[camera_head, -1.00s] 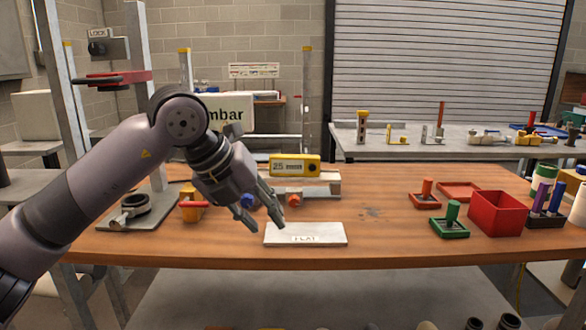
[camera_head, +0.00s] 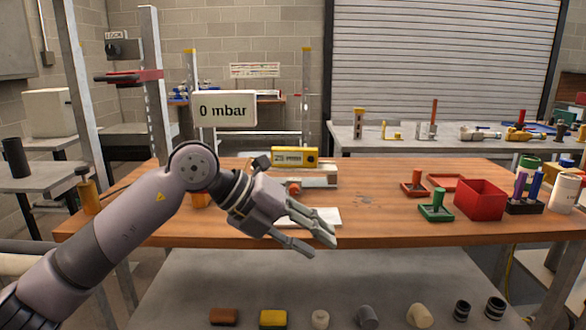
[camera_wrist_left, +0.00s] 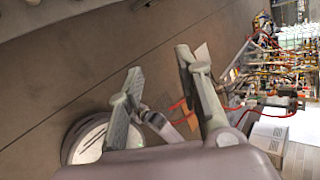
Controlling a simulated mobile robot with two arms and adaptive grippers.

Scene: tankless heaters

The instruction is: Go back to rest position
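My left gripper (camera_head: 316,242) is in front of the wooden table's (camera_head: 390,239) front edge, with its fingers pointing right and down in the head view. The fingers are spread apart with nothing between them. In the left wrist view the two fingers (camera_wrist_left: 160,100) are also apart and empty. The gripper partly hides a pale flat plate (camera_head: 322,215) on the table. My right arm and gripper are not in view.
A yellow gauge (camera_head: 294,156) stands behind the plate. A red bin (camera_head: 480,199) and a green-handled stamp-like tool (camera_head: 436,207) are on the right. Several small items, including a yellow block (camera_head: 273,319), lie on the lower shelf (camera_head: 400,275). A "0 mbar" sign (camera_head: 224,109) stands behind my arm.

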